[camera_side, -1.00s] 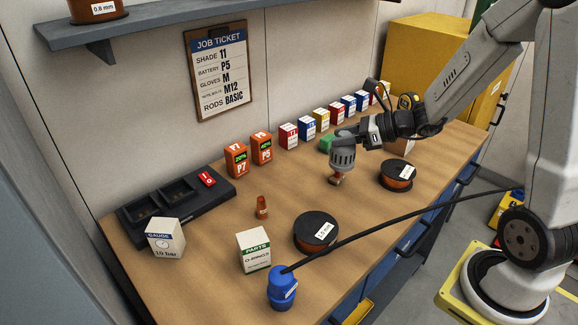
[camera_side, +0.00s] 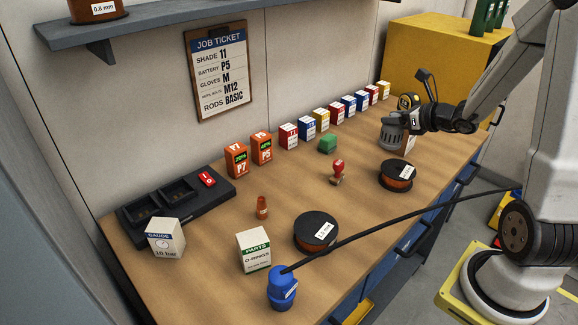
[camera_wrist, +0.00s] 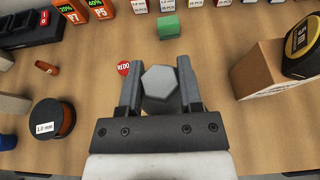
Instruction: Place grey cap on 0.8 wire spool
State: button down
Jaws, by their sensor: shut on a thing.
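My gripper (camera_wrist: 158,95) is shut on the grey cap (camera_wrist: 160,85), a hexagonal piece held between the two fingers in the wrist view. In the side view my gripper (camera_side: 392,137) is above the back right of the bench, by the cardboard box; the cap is hard to tell apart there. A spool labelled 0.8 mm (camera_side: 95,10) stands on the wall shelf at the top left, its top cut off by the frame, far from my gripper. A dark-flanged spool (camera_side: 316,232), marked 1.0 mm in the wrist view (camera_wrist: 50,118), lies on the bench. Another copper-coloured spool (camera_side: 396,176), its label too small to read, lies nearer my gripper.
A red stamp (camera_side: 338,172) and green block (camera_side: 327,144) stand mid-bench. A cardboard box (camera_wrist: 265,70) with a tape measure (camera_wrist: 300,48) is right of my gripper. Small boxes line the wall. A black cable crosses the bench front. Bare wood lies left of the stamp.

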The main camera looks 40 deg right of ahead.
aim_at(400, 144)
jog(key=shift+f, duration=2.1)
jog(key=shift+f, duration=0.15)
jog(key=shift+f, duration=1.6)
jog(key=shift+f, duration=0.15)
jog(key=shift+c, duration=1.3)
grip_release()
jog(key=shift+s+r, duration=0.1)
jog(key=shift+r, duration=0.1)
jog(key=shift+v, duration=3.6)
